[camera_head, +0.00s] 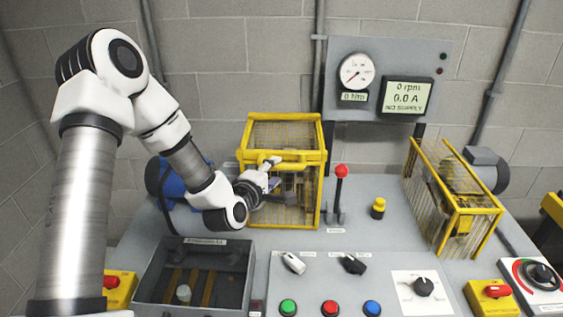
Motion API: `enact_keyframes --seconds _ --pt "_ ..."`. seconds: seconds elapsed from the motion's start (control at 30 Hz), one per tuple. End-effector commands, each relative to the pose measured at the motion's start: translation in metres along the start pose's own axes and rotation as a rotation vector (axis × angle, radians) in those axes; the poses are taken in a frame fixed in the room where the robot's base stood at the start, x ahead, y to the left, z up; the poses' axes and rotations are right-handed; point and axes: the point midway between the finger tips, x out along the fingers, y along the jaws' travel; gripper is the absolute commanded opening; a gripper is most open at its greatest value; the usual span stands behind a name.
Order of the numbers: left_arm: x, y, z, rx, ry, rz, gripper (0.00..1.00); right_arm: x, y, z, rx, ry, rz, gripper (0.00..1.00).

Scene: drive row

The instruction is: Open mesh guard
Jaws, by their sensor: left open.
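A yellow-framed mesh guard (284,133) stands on the grey bench left of centre, over a machine partly seen through it. It looks closed, with its front bar running across below the top mesh. My left gripper (272,175) is open at the front left of this guard, just below the front bar. It covers part of the guard's front, and I cannot tell whether it touches the frame. A second yellow mesh guard (436,190) stands at the right over another machine. My right gripper is not in view.
A red-knobbed lever (340,185) stands just right of the near guard, then a yellow button (378,208). A dark open box (196,268) and a control panel with knobs and coloured buttons (330,275) lie in front. A gauge panel (390,80) stands behind.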

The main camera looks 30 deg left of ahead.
Motion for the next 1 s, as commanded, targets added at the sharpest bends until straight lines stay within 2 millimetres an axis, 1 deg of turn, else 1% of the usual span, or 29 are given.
enact_keyframes --seconds 0.03,0.1,0.2,0.3,0.5,0.53,0.57,0.6,0.63,0.67,0.87,1.0 --pt "0.01 0.003 0.0 0.007 0.0 -0.001 0.47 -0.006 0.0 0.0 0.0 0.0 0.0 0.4" --pt "0.024 0.002 0.001 0.006 -0.001 -0.001 0.47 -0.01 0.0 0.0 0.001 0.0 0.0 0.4" --pt "0.039 0.002 0.0 0.004 0.0 -0.002 0.47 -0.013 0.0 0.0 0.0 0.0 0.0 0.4" --pt "0.046 0.0 0.0 0.004 0.0 -0.002 0.47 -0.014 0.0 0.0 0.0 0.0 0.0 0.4" --pt "0.047 -0.001 0.0 0.002 -0.001 -0.002 0.47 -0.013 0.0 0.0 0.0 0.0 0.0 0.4" --pt "0.047 -0.001 0.0 0.002 -0.001 -0.002 0.44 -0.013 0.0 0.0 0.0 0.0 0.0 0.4" --pt "0.047 -0.001 0.0 0.003 -0.001 -0.002 0.33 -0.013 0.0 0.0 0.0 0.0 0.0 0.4" --pt "0.047 -0.001 0.0 0.003 -0.001 -0.002 0.19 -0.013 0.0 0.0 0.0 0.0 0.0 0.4" --pt "0.047 -0.001 0.0 0.003 -0.001 -0.002 0.08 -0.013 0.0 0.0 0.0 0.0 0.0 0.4" --pt "0.047 -0.001 0.0 0.003 -0.001 -0.002 0.0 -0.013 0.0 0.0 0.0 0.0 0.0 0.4" --pt "0.047 0.0 0.0 0.003 -0.001 -0.002 0.0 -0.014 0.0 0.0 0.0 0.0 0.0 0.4" --pt "0.047 0.006 0.001 -0.001 -0.001 -0.011 0.0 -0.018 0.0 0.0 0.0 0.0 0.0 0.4"
